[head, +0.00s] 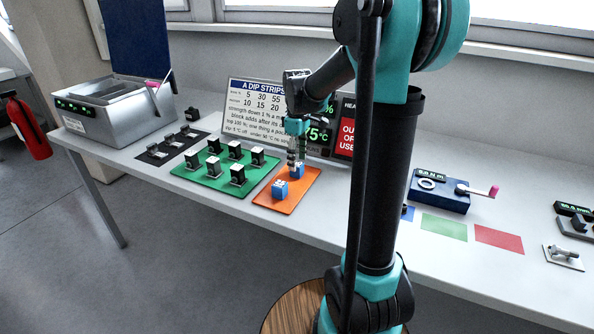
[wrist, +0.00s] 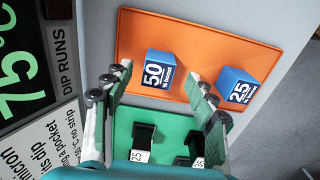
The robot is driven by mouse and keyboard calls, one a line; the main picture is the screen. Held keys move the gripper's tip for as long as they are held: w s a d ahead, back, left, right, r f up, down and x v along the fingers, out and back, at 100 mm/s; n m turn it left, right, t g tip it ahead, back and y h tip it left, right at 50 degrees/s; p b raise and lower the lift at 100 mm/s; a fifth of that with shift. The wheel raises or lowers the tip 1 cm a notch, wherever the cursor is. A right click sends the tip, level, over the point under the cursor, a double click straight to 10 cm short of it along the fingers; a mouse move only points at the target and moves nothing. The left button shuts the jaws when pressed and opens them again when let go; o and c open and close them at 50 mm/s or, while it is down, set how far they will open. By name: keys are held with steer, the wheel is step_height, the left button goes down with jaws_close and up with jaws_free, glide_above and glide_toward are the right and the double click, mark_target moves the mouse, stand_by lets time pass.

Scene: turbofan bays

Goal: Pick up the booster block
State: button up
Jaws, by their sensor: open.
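Two blue blocks stand on the orange mat (head: 305,190). The block marked "50 % boost" (wrist: 158,74) is the one nearer the back, and it shows in the head view (head: 297,173) just below my fingertips. The block marked "25 % boost" (wrist: 238,85) sits nearer the front edge, also seen in the head view (head: 280,190). My gripper (head: 295,162) points down over the mat with its jaws open. In the wrist view its fingers (wrist: 164,80) spread to either side of the 50 block's line, with nothing held. Whether the fingertips reach down beside it, I cannot tell.
A green mat (head: 207,177) with several black pieces lies left of the orange mat. A dip-strips sign (head: 256,103) and display screens (head: 320,135) stand close behind. A grey bath machine (head: 125,115) is far left; a blue crank device (head: 438,190) is right.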

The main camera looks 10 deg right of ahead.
mark_target(297, 175)
steer(key=shift+w+f, duration=0.2)
steer(key=shift+f, duration=1.75)
steer(key=shift+c, duration=0.5)
steer(key=c, duration=1.2)
